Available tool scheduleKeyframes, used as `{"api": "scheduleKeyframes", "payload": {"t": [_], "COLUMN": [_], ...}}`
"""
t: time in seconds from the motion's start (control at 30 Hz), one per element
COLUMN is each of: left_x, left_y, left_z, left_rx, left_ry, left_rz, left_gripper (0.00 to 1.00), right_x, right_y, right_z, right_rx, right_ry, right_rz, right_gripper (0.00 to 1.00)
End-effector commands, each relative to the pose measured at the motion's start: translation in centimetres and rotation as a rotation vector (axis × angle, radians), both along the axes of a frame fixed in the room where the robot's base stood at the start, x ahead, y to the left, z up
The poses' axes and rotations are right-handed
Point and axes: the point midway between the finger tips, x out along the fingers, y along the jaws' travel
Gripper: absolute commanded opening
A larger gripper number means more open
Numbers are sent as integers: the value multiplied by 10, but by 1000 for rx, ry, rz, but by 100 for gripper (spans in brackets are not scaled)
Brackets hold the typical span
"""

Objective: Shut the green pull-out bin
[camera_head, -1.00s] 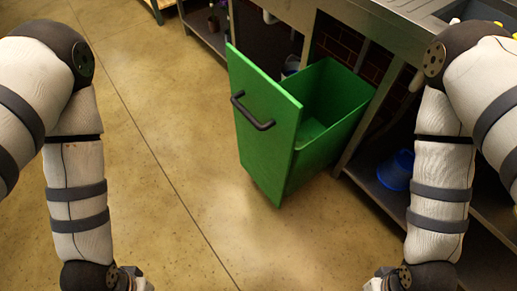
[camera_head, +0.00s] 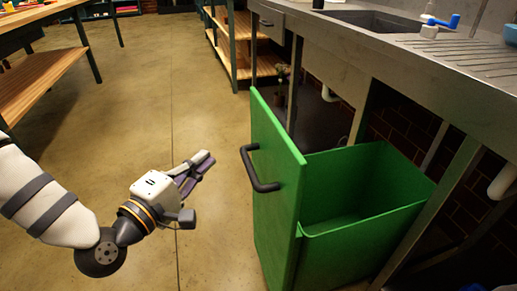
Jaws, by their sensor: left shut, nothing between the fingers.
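The green pull-out bin (camera_head: 365,190) stands out from under the steel counter, with its green front panel (camera_head: 275,205) facing left. A dark bar handle (camera_head: 258,170) is fixed on the panel's outer face. The inside of the bin that shows is empty. My left gripper (camera_head: 207,160) is shut and empty, to the left of the handle and apart from it, its fingers pointing up and right toward the panel. My right gripper is out of view.
The steel counter (camera_head: 375,65) with a sink (camera_head: 370,20) runs along the right. Its leg (camera_head: 440,195) stands beside the bin. Wooden shelves (camera_head: 245,50) stand at the back and a wooden table (camera_head: 35,85) at the left. The floor (camera_head: 130,120) left of the bin is clear.

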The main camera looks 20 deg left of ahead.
Motion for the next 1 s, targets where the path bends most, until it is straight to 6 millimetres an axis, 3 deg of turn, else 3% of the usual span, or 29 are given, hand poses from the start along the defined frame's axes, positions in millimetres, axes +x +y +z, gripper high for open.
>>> {"api": "scheduleKeyframes", "payload": {"t": [0.17,0.53,0.7,1.0], "left_x": [24,101,114,119], "left_y": [-5,-23,-45,-53], "left_z": [3,1,1,2], "left_rx": [-1,2,2,0], "left_ry": [-9,-2,0,0], "left_rz": [-2,-4,-4,-2], "left_gripper": [0,0,0,0], "right_x": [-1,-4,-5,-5], "right_y": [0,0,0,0], "right_z": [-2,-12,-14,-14], "right_rx": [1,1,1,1], "right_ry": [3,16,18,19], "right_rz": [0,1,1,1], "right_gripper": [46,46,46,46]}}
